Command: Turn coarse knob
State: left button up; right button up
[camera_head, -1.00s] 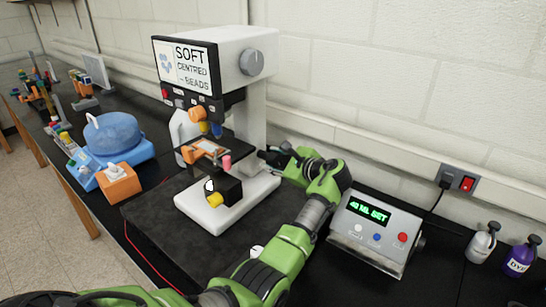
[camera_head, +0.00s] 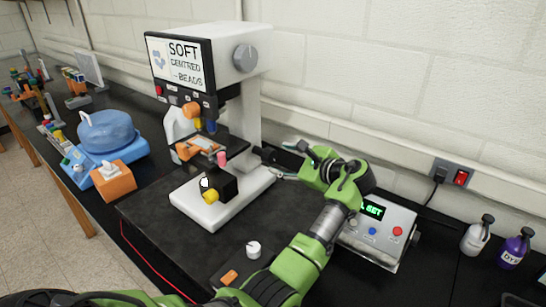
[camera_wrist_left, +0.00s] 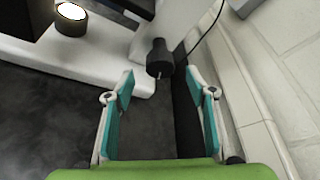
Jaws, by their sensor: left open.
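The coarse knob is a black cylinder on the right side of the white microscope (camera_head: 250,120). In the head view the knob (camera_head: 266,154) shows small and dark beside the stage. In the left wrist view the knob (camera_wrist_left: 160,58) stands ahead, with a thin pin at its tip. My left gripper (camera_head: 281,161) points at the microscope from the right, a little apart from the knob. In the wrist view its teal-padded fingers (camera_wrist_left: 160,78) are open with nothing between them, and the knob lies just beyond the tips, roughly centred. My right gripper is not in view.
A grey display box (camera_head: 380,235) stands right of my arm, partly hidden. A small white-capped item (camera_head: 253,249) sits in front. A blue device (camera_head: 107,135) and an orange tissue box (camera_head: 113,181) stand left. The wall runs close behind the microscope.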

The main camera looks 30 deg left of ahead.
pick_arm(q)
jog(key=shift+v, duration=2.15)
